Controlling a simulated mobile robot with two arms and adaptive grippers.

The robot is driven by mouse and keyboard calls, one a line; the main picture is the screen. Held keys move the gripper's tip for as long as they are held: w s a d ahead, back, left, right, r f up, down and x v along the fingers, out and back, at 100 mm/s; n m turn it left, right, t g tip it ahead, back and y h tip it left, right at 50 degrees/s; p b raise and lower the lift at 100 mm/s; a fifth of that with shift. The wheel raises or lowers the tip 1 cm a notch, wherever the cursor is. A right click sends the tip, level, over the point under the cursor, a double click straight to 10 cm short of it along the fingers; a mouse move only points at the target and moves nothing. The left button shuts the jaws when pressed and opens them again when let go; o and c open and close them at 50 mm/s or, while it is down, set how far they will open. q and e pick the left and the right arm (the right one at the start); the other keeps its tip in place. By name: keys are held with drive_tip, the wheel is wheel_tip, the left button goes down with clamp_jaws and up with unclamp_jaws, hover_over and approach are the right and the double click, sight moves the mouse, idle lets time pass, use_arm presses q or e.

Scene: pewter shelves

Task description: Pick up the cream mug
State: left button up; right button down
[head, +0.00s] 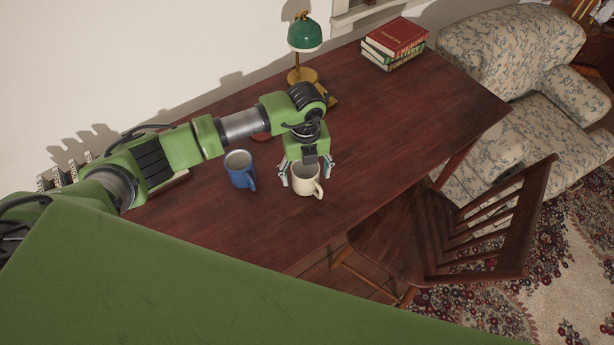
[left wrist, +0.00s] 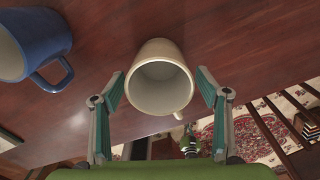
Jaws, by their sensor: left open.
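The cream mug (head: 307,180) stands upright on the dark red wooden table, near its front edge. Its handle points to the lower right in the head view. My left gripper (head: 305,178) is open and comes down over it from above, with one finger on each side. In the left wrist view the cream mug (left wrist: 160,78) lies ahead, between the two spread fingers of my left gripper (left wrist: 160,98). I see gaps between mug and fingers there. My right gripper is not in view.
A blue mug (head: 240,170) stands just left of the cream mug; it also shows in the left wrist view (left wrist: 30,42). A green lamp (head: 304,36) and stacked books (head: 395,42) are at the back. A wooden chair (head: 450,235) stands at the front right. The table's right part is clear.

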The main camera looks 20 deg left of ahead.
use_arm(q)
wheel_tip(320, 180, down, 2)
drive_tip(key=shift+f, duration=0.55)
drive_tip(key=c, duration=1.4)
drive_tip(key=shift+c, duration=0.2)
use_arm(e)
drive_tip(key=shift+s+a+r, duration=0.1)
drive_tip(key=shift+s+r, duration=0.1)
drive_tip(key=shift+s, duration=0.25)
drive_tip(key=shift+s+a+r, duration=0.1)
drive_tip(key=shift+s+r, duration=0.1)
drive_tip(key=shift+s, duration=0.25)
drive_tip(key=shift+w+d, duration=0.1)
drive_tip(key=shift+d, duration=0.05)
